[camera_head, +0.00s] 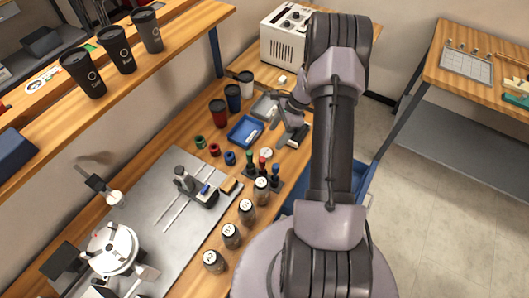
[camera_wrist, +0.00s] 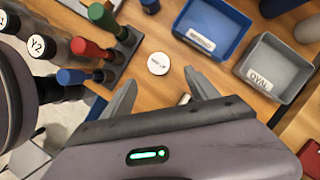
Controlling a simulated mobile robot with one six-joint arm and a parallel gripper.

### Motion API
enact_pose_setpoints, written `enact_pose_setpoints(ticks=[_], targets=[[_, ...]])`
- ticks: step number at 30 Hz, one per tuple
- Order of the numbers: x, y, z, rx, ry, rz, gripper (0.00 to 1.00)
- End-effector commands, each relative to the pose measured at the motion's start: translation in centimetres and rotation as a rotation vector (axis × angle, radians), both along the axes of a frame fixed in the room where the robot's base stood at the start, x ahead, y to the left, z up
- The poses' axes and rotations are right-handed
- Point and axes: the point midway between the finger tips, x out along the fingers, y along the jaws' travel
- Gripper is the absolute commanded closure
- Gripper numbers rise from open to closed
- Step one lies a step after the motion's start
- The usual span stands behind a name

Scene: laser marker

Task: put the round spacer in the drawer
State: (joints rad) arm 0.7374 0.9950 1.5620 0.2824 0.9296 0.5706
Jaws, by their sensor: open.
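A round white disc (camera_wrist: 158,63), with small lettering I cannot read, lies flat on the wooden bench. It also shows in the head view (camera_head: 266,152). It is the clearest round flat piece; I cannot tell for sure that it is the round spacer. My gripper (camera_wrist: 161,80) is open above the bench, with the disc just beyond its fingertips and apart from them. A small pale piece (camera_wrist: 184,99) shows between the fingers, partly hidden. In the head view my gripper (camera_head: 288,130) is partly covered by my arm. I cannot make out an open drawer.
A blue tray (camera_wrist: 236,42) and a grey tray marked OVAL (camera_wrist: 262,95) lie beyond the right finger. Red, green and blue-handled tools (camera_wrist: 92,48) stand in a holder at left. Jars (camera_head: 247,212) line the bench edge. Dark cups (camera_head: 232,104) stand behind the blue tray.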

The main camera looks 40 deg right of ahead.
Motion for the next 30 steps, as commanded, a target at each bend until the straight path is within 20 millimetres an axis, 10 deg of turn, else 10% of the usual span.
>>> enact_pose_setpoints(ticks=[16,23,30], targets=[[0.9,3.3,-8.7,0.000,0.000,0.004,0.32],[1.1,3.5,-9.2,-0.002,-0.002,0.003,0.32],[1.1,3.5,-9.2,-0.002,-0.002,0.003,0.77]])
